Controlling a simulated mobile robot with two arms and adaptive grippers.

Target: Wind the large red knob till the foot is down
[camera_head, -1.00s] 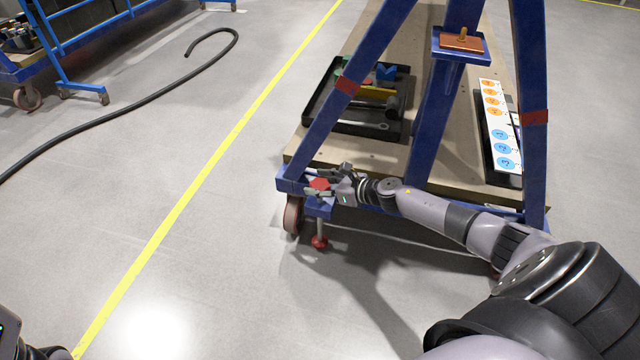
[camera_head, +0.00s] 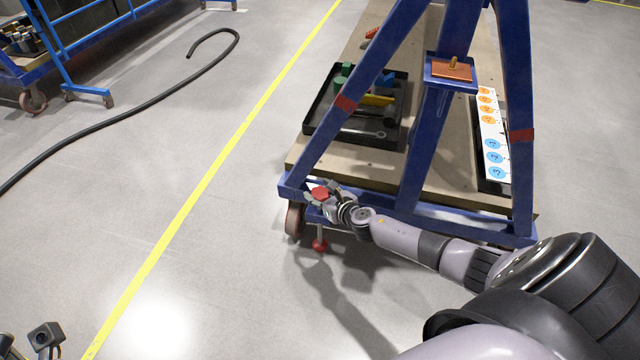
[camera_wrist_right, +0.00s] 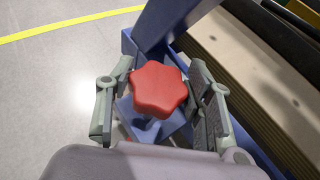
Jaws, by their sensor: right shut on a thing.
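The large red star-shaped knob (camera_head: 320,194) sits at the near left corner of the blue frame (camera_head: 408,207). It also shows in the middle of the right wrist view (camera_wrist_right: 158,90). My right gripper (camera_head: 322,195) is shut on the knob, with one finger on each side of it. The red foot (camera_head: 320,245) hangs on a short stem below the corner, beside a caster wheel (camera_head: 294,218). I cannot tell whether it touches the floor. Part of what looks like my left gripper (camera_head: 44,337) shows at the bottom left; its jaws cannot be made out.
A black tray (camera_head: 312,130) with tools and coloured blocks lies on the wooden deck (camera_head: 380,172). A white strip with numbered circles (camera_head: 494,140) lies to the right. A black hose (camera_head: 112,107) lies on the open floor at left.

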